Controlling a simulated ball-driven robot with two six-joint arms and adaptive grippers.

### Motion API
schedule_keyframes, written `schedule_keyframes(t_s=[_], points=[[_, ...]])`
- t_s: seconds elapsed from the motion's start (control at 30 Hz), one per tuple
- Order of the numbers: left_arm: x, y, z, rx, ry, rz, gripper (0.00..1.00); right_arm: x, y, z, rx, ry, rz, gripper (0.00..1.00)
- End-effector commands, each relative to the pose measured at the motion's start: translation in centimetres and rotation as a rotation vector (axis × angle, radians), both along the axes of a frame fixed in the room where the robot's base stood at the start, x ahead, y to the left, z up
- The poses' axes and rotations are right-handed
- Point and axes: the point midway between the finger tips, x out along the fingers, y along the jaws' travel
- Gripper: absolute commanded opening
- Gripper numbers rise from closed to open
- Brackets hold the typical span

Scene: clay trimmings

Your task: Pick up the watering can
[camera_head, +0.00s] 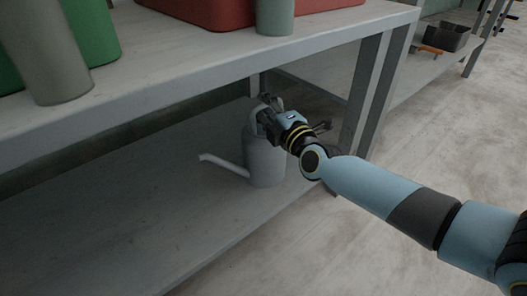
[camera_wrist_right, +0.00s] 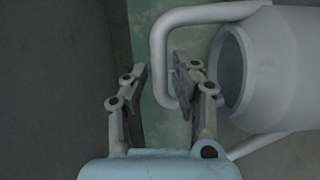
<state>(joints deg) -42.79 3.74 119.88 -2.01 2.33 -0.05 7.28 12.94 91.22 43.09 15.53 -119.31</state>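The grey watering can (camera_head: 265,160) stands upright on the lower shelf, its spout pointing left. My right gripper (camera_head: 268,115) is at its upper part, by the handle. In the right wrist view, the can's body (camera_wrist_right: 285,65) with its round opening is at the right, and the looped handle (camera_wrist_right: 158,45) reaches left from it. My right gripper (camera_wrist_right: 160,88) is open there, its fingers apart. The handle's bar lies between the fingers in the picture, nearer the right finger, which partly hides it. I cannot tell whether they touch. My left gripper is not in view.
The upper shelf (camera_head: 180,75) runs above the can and bears a red bin (camera_head: 210,12), a green bin (camera_head: 92,30) and grey-green cylinders (camera_head: 55,60). A shelf leg (camera_head: 365,85) stands just right of the can. The lower shelf (camera_head: 120,210) is bare on the left.

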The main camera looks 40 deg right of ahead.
Motion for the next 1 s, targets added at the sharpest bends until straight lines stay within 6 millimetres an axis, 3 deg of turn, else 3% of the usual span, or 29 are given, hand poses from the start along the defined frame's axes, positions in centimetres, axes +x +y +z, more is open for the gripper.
schedule_keyframes(t_s=[0.03, 0.2, 1.0], points=[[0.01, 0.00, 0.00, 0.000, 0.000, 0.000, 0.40, -0.02, 0.00, -0.02, 0.000, 0.000, 0.000, 0.19], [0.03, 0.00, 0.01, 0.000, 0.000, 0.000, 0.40, -0.02, 0.00, -0.03, 0.000, 0.000, 0.000, 0.00], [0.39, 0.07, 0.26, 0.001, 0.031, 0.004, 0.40, 0.10, -0.01, 0.72, -0.002, -0.008, -0.001, 0.00]])
